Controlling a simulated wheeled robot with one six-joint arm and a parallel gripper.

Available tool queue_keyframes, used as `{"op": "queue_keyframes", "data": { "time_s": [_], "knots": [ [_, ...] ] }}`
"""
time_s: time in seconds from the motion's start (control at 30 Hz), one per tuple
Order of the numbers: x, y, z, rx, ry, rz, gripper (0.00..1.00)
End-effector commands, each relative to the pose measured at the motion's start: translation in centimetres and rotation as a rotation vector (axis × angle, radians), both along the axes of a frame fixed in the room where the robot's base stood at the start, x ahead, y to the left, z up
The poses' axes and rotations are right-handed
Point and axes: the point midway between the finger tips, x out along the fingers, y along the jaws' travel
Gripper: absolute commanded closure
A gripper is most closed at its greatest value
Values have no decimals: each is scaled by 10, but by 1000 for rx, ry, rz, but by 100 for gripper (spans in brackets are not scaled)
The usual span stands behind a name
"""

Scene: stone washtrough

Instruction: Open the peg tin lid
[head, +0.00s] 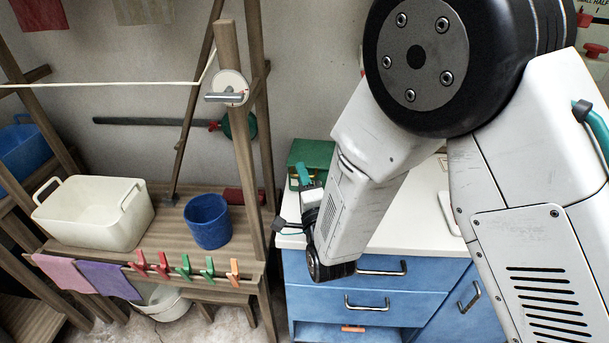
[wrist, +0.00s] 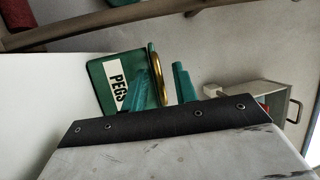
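The green peg tin (head: 312,153) stands on the white counter in the head view, partly behind my gripper and arm. In the wrist view the tin (wrist: 108,66) shows a white label reading PEGS. A brass ring (wrist: 158,72) sticks out on its right side. My gripper (wrist: 167,85) has its teal fingers apart. The ring lies between them, nearer the left finger, which overlaps the tin in the picture. I cannot tell whether either finger touches it. In the head view my gripper (head: 304,174) is at the tin's front. The lid's edge is not clear.
The white counter (head: 405,215) tops blue drawers (head: 365,285). To the left, a wooden bench holds a cream tub (head: 95,212) and a blue bucket (head: 207,222). A wooden post (head: 240,130) with a crank stands near the tin. A grey box (wrist: 278,103) shows right in the wrist view.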

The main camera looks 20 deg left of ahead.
Motion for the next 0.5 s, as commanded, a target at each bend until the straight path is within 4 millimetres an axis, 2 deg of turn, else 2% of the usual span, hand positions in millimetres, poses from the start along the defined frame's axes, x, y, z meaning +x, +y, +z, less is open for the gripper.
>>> {"op": "queue_keyframes", "data": {
  "time_s": [0.33, 0.37, 0.4, 0.47, 0.5],
  "knots": [
    [8, 2, 1, -1, 1, -3, 71],
    [8, 2, 1, -1, 1, -3, 74],
    [8, 1, 1, -1, 1, -3, 85],
    [8, 1, 1, -2, 1, -3, 100],
    [8, 1, 1, -1, 0, -4, 100]
  ]
}}
